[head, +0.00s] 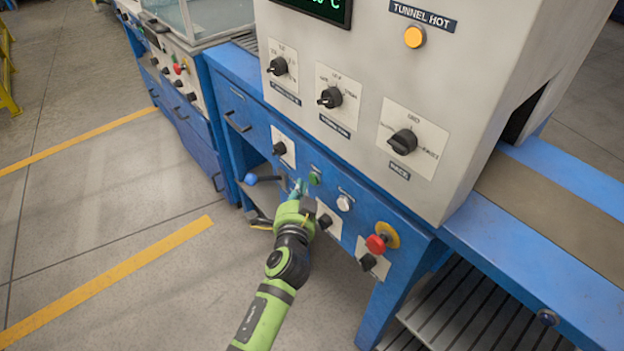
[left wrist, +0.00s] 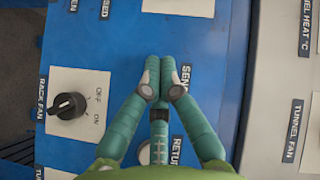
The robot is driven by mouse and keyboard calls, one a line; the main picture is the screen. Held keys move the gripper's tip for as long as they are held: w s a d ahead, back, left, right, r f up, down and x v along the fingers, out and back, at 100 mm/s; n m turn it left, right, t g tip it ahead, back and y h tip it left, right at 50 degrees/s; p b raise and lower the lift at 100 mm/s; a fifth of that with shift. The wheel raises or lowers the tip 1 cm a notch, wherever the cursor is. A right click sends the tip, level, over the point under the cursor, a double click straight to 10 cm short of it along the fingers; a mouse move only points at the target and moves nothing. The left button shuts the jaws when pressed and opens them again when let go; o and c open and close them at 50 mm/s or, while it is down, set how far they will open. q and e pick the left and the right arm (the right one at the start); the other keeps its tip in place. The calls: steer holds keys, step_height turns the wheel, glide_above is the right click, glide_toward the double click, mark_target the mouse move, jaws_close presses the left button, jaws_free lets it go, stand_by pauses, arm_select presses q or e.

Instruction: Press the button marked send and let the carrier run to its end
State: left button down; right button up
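The green button (head: 314,178) is on the blue front panel, left of a pale round button (head: 344,202). In the left wrist view the send label (left wrist: 186,78) is beside my fingertips, and the button it names is hidden behind them. My left gripper (head: 299,186) has its fingers together and empty, pointing at the panel close to the green button; it also shows in the left wrist view (left wrist: 160,68). I cannot tell whether the tips touch the button. The return label (left wrist: 176,150) is lower in that view. My right gripper is not in view. I cannot make out a carrier.
A rack fan knob (left wrist: 68,105) is close beside my fingers. The grey cabinet (head: 450,120) overhangs above. The floor (head: 110,190) at left is clear.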

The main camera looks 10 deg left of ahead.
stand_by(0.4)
arm_select(q)
steer(key=shift+w+d, duration=0.3)
steer(key=shift+w, duration=0.05)
